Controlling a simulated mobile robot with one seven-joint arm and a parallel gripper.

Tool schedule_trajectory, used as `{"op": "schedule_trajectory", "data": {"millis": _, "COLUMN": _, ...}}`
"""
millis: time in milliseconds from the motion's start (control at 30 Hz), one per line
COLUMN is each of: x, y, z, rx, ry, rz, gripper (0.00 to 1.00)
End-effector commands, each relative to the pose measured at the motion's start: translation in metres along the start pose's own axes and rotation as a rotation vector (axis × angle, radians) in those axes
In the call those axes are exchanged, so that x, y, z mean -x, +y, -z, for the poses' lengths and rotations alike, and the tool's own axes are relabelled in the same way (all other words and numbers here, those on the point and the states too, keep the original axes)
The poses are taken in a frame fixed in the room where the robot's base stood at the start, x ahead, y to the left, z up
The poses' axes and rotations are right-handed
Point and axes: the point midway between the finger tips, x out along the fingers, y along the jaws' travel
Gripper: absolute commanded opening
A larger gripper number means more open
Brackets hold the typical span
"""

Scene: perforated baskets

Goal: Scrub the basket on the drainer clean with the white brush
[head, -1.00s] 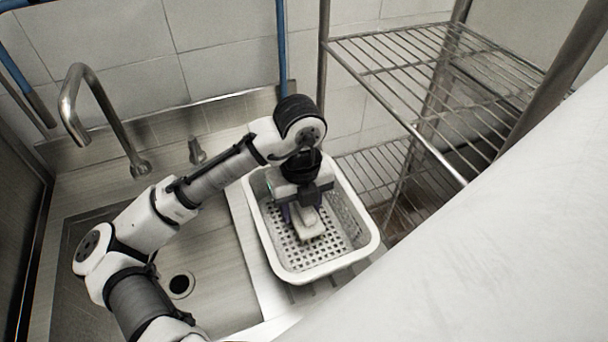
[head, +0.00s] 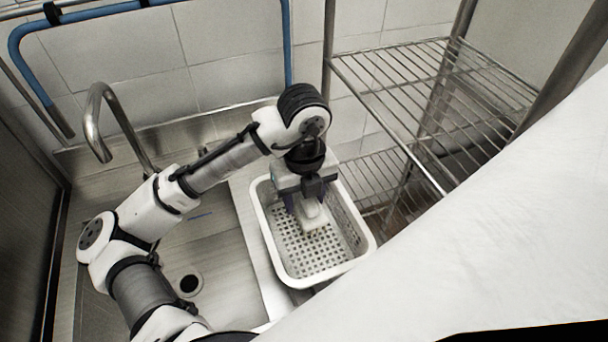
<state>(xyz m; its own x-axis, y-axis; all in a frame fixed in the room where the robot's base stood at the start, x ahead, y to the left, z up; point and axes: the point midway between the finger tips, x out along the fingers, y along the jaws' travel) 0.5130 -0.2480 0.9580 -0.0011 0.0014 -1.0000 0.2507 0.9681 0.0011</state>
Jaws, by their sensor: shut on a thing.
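The white perforated basket (head: 300,279) stands upright on the drainer (head: 258,245), to the right of the sink. The white brush (head: 313,218) is inside the basket, over the far part of its perforated floor. My gripper (head: 308,202) points down into the basket and is shut on the brush. The fingertips and the top of the brush are partly hidden by the gripper body. I cannot tell whether the bristles touch the basket floor. The near part of the basket floor is bare.
The steel sink (head: 205,255) with its drain hole lies left of the basket. A curved tap (head: 97,125) rises at the back left. A wire shelf rack (head: 430,90) stands close on the right. A tiled wall with a blue pipe (head: 287,50) closes the back.

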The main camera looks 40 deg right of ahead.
Motion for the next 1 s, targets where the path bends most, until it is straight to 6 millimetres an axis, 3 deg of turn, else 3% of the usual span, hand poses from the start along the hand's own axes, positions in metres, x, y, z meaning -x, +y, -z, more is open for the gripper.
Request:
{"op": "schedule_trajectory", "data": {"millis": 33, "x": 0.011, "y": 0.000, "z": 0.000, "rx": 0.000, "ry": 0.000, "rz": 0.000, "gripper": 0.24}}
{"op": "schedule_trajectory", "data": {"millis": 600, "x": 0.064, "y": 0.000, "z": 0.000, "rx": 0.000, "ry": -0.001, "rz": 0.000, "gripper": 0.24}}
{"op": "schedule_trajectory", "data": {"millis": 1000, "x": 0.069, "y": 0.000, "z": 0.000, "rx": 0.001, "ry": 0.000, "rz": 0.000, "gripper": 0.24}}
